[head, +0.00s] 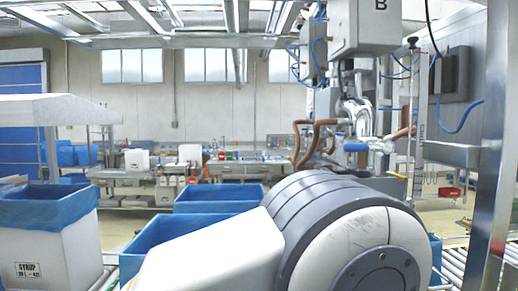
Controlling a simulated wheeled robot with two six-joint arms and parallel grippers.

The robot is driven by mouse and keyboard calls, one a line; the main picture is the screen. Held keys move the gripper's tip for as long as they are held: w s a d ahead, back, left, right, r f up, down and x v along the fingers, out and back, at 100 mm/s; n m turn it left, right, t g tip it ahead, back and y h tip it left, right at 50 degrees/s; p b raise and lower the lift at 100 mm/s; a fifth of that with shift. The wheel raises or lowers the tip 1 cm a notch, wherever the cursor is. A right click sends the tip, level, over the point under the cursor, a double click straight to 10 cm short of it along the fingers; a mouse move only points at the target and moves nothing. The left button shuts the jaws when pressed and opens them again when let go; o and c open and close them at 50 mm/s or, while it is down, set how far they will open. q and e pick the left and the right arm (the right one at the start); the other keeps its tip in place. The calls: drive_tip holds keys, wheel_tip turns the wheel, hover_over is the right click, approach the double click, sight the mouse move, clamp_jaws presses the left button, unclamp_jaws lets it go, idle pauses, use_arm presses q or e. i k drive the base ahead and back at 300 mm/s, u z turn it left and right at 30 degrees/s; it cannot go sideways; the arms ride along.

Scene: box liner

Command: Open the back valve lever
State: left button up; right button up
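A blue lever handle (355,147) shows on the metal filling machine (345,110), right of centre. It lies roughly level beside silver pipework and brown hoses (303,140). I cannot tell from this view whether it is the back lever or how far it is turned. The lower part of the machine is hidden behind a large white and grey arm joint of mine in the foreground. Neither of my grippers shows in the head view.
A white box with a blue liner (50,235) stands at the left. Blue bins (218,199) sit in the middle. A metal post (492,150) and roller conveyor (483,262) are at the right. A white cabinet marked B (372,28) hangs above the lever.

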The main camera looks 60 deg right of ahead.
sight(362, 146)
drive_tip(key=u, duration=0.75)
drive_tip(key=i, duration=1.1)
drive_tip(key=z, duration=2.2)
